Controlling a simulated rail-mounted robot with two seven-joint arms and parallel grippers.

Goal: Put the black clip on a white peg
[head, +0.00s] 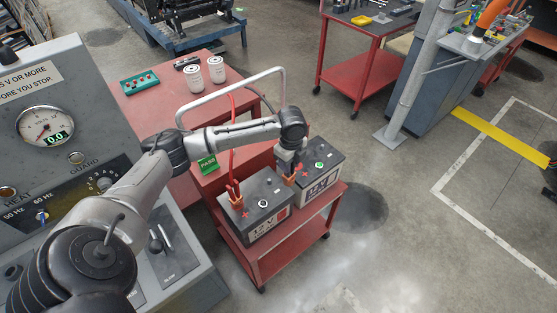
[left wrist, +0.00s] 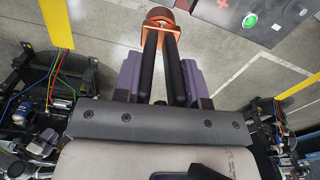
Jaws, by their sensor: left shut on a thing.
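A red-orange clip (head: 235,197) with a red cable is at the left battery (head: 268,213). I cannot make out a white peg. My right gripper is not in view.
The red cart (head: 270,258) has a grey push handle (head: 232,92) behind the batteries. A grey gauge console (head: 40,85) stands at left. A red table (head: 150,105) with two white cans stands behind. Open floor lies to the right.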

